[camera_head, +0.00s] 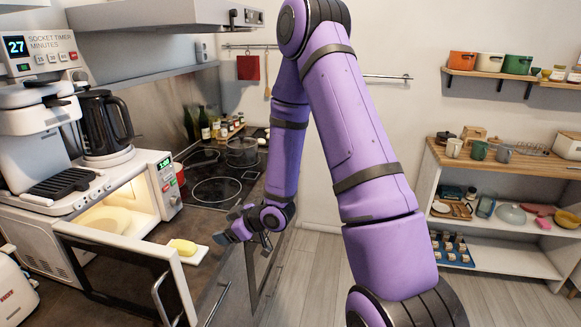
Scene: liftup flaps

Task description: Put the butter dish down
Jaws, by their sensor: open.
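The butter dish (196,256) is a small white tray with a yellow block of butter on it. It rests on the dark counter, between the open microwave door and the counter's front edge. My gripper (255,243) is at the right of the dish, near the counter edge and apart from the dish. Its jaws are open, and nothing shows between them.
The microwave (166,185) stands open and lit, its door (120,272) swung out beside the dish. A black kettle (104,125) is above it. The stove (215,190) lies behind. Shelves (500,165) with dishes stand at right; the floor between is clear.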

